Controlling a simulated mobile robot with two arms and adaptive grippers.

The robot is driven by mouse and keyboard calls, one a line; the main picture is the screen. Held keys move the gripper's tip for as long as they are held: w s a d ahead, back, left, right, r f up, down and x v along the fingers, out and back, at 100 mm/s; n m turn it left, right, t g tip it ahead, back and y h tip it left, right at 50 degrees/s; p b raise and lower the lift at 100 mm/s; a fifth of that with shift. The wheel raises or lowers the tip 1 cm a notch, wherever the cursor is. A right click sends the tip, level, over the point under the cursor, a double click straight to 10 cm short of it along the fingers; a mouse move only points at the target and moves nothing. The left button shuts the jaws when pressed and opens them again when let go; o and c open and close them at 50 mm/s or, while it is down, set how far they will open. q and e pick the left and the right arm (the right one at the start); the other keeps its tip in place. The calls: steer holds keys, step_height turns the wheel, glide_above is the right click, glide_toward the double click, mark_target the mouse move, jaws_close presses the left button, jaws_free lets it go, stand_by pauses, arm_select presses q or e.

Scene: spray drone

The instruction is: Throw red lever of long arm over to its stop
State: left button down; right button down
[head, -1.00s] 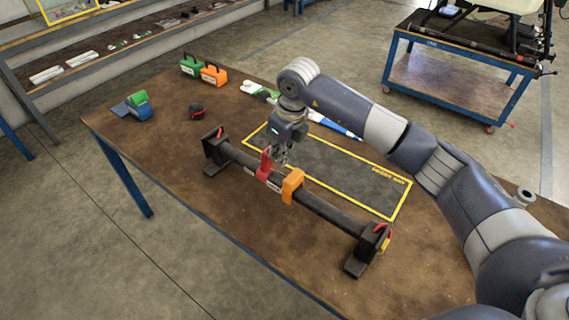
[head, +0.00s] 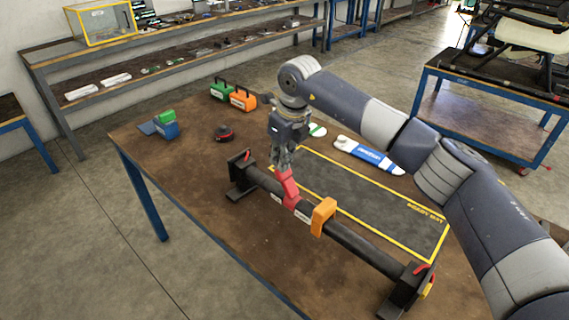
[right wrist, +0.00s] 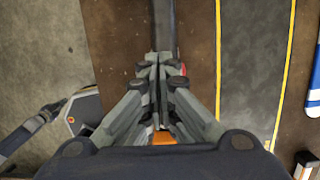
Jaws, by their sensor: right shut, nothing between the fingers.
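The long arm is a black tube (head: 363,242) lying across dark end stands on the brown table. Its red lever (head: 289,190) stands up from the tube left of an orange clamp (head: 323,215), with its top leaning left. My right gripper (head: 282,164) points down at the top of the lever, shut with nothing between its fingers. It looks close to or touching the lever; exact contact is unclear. In the right wrist view my shut fingers (right wrist: 160,60) lie over the tube (right wrist: 165,25) and hide most of the lever. My left gripper is not in view.
A yellow-edged dark mat (head: 375,200) lies behind the tube. A blue and white piece (head: 368,155) lies behind the mat. Green (head: 221,91) and orange (head: 243,98) cases and a black-red round item (head: 223,133) stand farther back. The table's front left is clear.

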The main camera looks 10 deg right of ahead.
steer(key=shift+w+a+f, duration=0.15)
steer(key=shift+w+a, duration=0.05)
steer(key=shift+a+f, duration=0.1)
stand_by(0.5)
